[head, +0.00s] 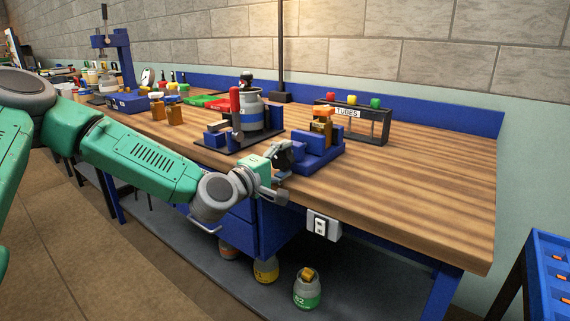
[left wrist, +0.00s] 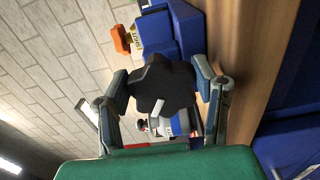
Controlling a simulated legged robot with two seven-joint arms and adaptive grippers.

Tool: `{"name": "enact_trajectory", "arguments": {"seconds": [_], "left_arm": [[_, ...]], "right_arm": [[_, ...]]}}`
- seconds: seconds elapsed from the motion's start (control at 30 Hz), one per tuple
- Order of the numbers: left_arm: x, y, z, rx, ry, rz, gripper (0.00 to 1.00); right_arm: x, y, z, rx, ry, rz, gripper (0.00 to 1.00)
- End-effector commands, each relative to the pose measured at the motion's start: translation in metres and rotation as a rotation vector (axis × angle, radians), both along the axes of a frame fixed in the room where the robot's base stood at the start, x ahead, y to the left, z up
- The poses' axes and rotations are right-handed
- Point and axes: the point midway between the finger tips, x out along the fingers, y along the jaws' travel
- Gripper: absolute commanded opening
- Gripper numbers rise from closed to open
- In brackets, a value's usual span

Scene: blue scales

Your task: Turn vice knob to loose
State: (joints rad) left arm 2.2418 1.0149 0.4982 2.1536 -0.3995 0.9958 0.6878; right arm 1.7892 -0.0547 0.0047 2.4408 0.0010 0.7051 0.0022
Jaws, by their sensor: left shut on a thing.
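The blue vice (head: 318,158) stands at the front edge of the wooden workbench, with an amber, orange-capped bottle (head: 321,127) held upright in it. Its black lobed knob (head: 283,153) faces my left arm. My left gripper (head: 280,168) is at the knob, partly hiding it. In the left wrist view the knob (left wrist: 164,86) fills the space between the two fingers (left wrist: 161,87), and they are shut on it from both sides. The blue vice body (left wrist: 168,36) and the bottle's orange cap (left wrist: 120,39) show behind it. My right gripper is not in view.
Left of the vice, a clamp stand with a red handle (head: 234,101) holds a grey-blue canister (head: 251,112). A "TUBES" rack (head: 366,124) stands behind the vice. Small amber bottles (head: 174,114) are further left. The bench's right side (head: 430,185) is clear. A socket box (head: 323,225) hangs on the front edge.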

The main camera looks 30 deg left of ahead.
Motion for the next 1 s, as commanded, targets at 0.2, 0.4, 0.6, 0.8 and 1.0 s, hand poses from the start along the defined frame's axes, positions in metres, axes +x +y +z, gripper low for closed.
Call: {"name": "enact_trajectory", "arguments": {"seconds": [0.2, 0.4, 0.6, 0.8, 1.0], "left_arm": [[0.0002, 0.0035, -0.0022, -0.036, 0.007, 0.009, 0.24], [0.0002, 0.0036, -0.0024, -0.04, 0.008, 0.009, 0.24], [0.0001, 0.0036, -0.0028, -0.039, 0.009, 0.009, 0.57], [-0.0001, 0.0025, -0.0031, -0.037, 0.01, 0.006, 0.75], [-0.0002, 0.0017, -0.0035, -0.007, 0.01, 0.004, 0.75]], "right_arm": [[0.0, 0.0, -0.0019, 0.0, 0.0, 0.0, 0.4], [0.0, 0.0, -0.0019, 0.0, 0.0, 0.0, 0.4], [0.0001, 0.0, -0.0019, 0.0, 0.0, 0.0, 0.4], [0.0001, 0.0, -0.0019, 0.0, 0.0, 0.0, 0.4], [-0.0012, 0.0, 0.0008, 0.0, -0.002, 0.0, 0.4]]}}
